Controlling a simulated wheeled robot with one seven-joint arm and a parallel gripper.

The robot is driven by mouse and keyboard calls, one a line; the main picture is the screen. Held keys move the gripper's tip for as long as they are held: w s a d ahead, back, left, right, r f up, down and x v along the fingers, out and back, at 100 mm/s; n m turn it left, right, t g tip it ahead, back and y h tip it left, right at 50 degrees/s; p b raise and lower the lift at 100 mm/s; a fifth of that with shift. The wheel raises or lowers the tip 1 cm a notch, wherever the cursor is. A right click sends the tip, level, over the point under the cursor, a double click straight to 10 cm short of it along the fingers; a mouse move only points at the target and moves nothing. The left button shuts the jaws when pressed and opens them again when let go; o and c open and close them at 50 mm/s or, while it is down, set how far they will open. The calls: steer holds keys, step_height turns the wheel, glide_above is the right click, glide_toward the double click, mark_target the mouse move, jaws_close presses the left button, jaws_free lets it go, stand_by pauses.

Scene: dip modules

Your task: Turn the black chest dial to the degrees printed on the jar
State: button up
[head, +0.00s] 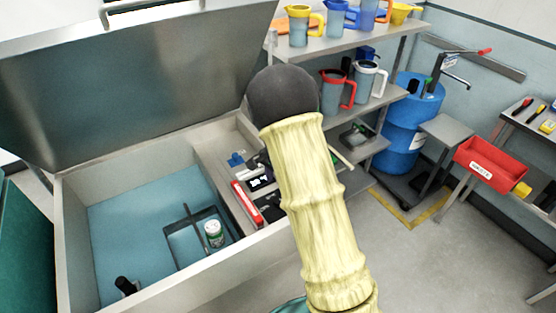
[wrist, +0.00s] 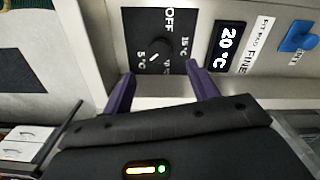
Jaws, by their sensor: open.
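The jar (head: 213,235), with a white lid and a green and white label, stands in a dark tray inside the open chest in the head view. Its print is too small to read. The black dial panel (wrist: 140,22) in the wrist view carries OFF, 5 °C, 15 °C and a partly hidden mark. A short white pointer line shows on the black dial (wrist: 154,58), which barely stands out from the panel. My gripper (wrist: 162,82) is open, its two purple fingers apart on either side of the dial, holding nothing. My arm hides the gripper in the head view.
A display (wrist: 228,47) reading 20 °C and a blue knob (wrist: 298,37) sit beside the dial panel. The chest's metal lid (head: 140,85) is raised. Shelves with jugs (head: 335,92), a blue drum (head: 408,120) and a red bin (head: 490,162) stand to the right.

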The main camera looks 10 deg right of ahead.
step_height(320, 180, up, 10)
steer(key=shift+b, duration=0.35)
steer(key=shift+f, duration=0.1)
steer(key=s+n+t, duration=0.2)
steer(key=s+n, duration=0.9)
steer(key=s, duration=1)
steer(key=shift+f+n+t, duration=0.3)
steer(key=shift+f, duration=0.15)
steer(key=shift+c, duration=0.5)
